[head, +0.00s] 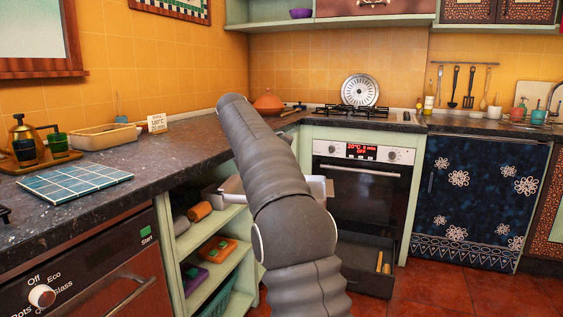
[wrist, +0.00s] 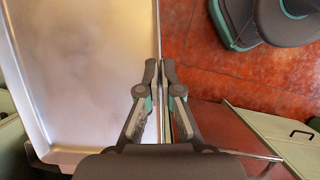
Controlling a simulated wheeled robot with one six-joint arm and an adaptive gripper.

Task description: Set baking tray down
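The baking tray (wrist: 85,75) is a shallow silvery metal tray filling the left of the wrist view. In the head view, only bits of it (head: 231,188) show on both sides of my arm, in front of the open shelves and near the oven. My gripper (wrist: 160,68) is shut on the tray's right rim, its fingers pinching the edge. In the head view my arm hides the gripper and most of the tray. The tray looks roughly level and held below counter height.
The dark counter (head: 180,160) holds a blue tiled trivet (head: 75,182), a beige dish (head: 105,137), a 180°C card (head: 157,123) and a teapot set (head: 36,143). The oven (head: 361,190) has an open drawer (head: 366,262) below. The counter between trivet and hob is mostly clear.

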